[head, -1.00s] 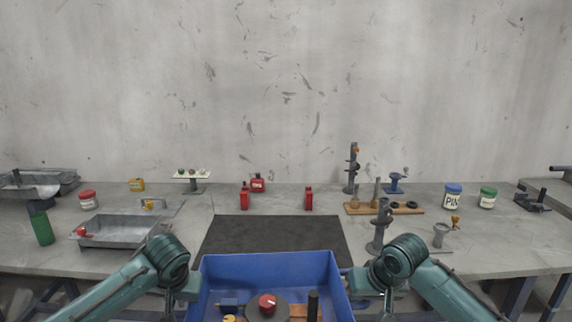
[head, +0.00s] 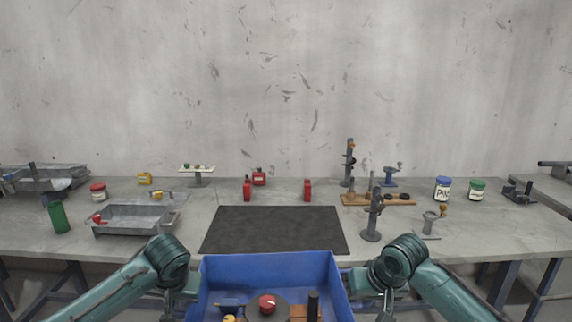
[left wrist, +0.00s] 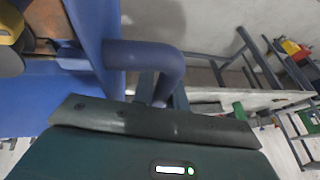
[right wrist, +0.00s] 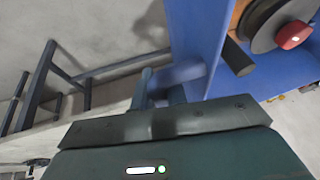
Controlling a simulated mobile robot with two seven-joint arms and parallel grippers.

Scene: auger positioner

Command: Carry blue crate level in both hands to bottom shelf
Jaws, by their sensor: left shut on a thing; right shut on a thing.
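The blue crate (head: 268,268) is at the bottom middle of the head view, between my two arms and in front of the workbench. It looks level there. Inside it are a grey disc with a red knob (head: 267,304), a dark upright cylinder and a few small parts. My left gripper (left wrist: 162,90) is shut on the crate's blue handle (left wrist: 140,55) in the left wrist view. My right gripper (right wrist: 160,88) is shut on the handle at the other side (right wrist: 184,73) in the right wrist view. The crate's underside is hidden. No bottom shelf can be made out clearly.
The grey workbench (head: 420,235) runs across the view, with a dark mat (head: 272,230) at its middle. A metal tray (head: 135,219) and a green cylinder (head: 59,217) stand left; a dark stand (head: 373,220) and jars stand right. Bench legs (head: 492,272) show below.

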